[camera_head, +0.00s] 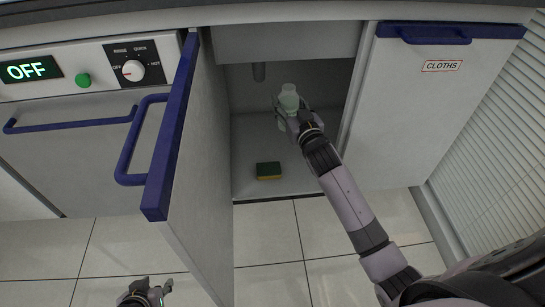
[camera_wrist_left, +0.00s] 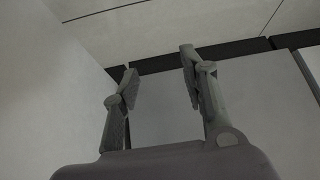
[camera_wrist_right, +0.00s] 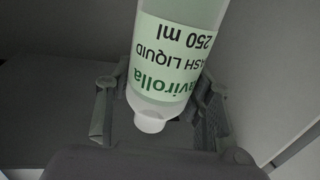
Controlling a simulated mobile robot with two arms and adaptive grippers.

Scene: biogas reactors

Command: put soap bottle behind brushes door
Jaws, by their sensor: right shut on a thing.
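The soap bottle (camera_head: 288,98), white with a green label, is inside the open cabinet. My right gripper (camera_head: 287,112) is shut on it, and in the right wrist view the bottle (camera_wrist_right: 180,50) sits between the two fingers, with label text reading "wash liquid 250 ml". I cannot tell whether the bottle touches the cabinet floor (camera_head: 300,180). The cabinet door (camera_head: 200,150) with a blue handle stands open at left; its label is not visible. My left gripper (camera_head: 148,290) is open and empty, low in front of the open door; its fingers also show in the left wrist view (camera_wrist_left: 158,85).
The closed "CLOTHS" door (camera_head: 420,120) is at right. A dishwasher (camera_head: 75,130) with an "OFF" display is at left.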

